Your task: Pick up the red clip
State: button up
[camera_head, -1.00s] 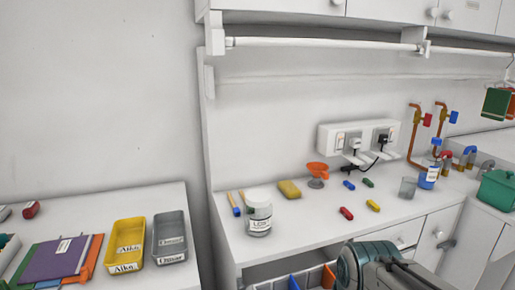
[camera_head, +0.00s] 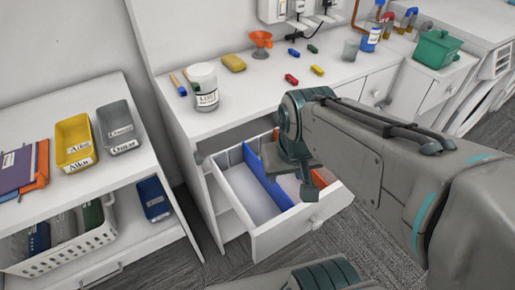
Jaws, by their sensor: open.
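The red clip (camera_head: 291,79) lies on the white counter, near its front edge. A yellow clip (camera_head: 317,70) lies to its right, and a blue clip (camera_head: 293,52) and a green clip (camera_head: 313,48) lie behind it. My gripper (camera_head: 304,186) points down over the open drawer, below and in front of the counter edge. It is open and apart from the red clip. I see nothing held in it, though its fingers are small and partly unclear.
The open drawer (camera_head: 262,238) has blue and orange dividers and juts out below the counter (camera_head: 245,95). A labelled jar (camera_head: 204,88), a yellow sponge (camera_head: 233,62) and an orange funnel (camera_head: 261,42) stand left of the clips. A glass (camera_head: 351,48) stands to the right.

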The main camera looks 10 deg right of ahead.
aim_at(291, 79)
jog(key=z, duration=0.15)
jog(key=k, duration=0.2)
jog(key=z, duration=0.95)
jog(key=k, duration=1.1)
jog(key=z, duration=0.95)
jog(key=i, duration=2.3)
jog(key=u, duration=0.85)
jog(key=i, duration=1.05)
jog(key=u, duration=1.6)
jog(key=i, duration=0.6)
jog(key=u, duration=0.45)
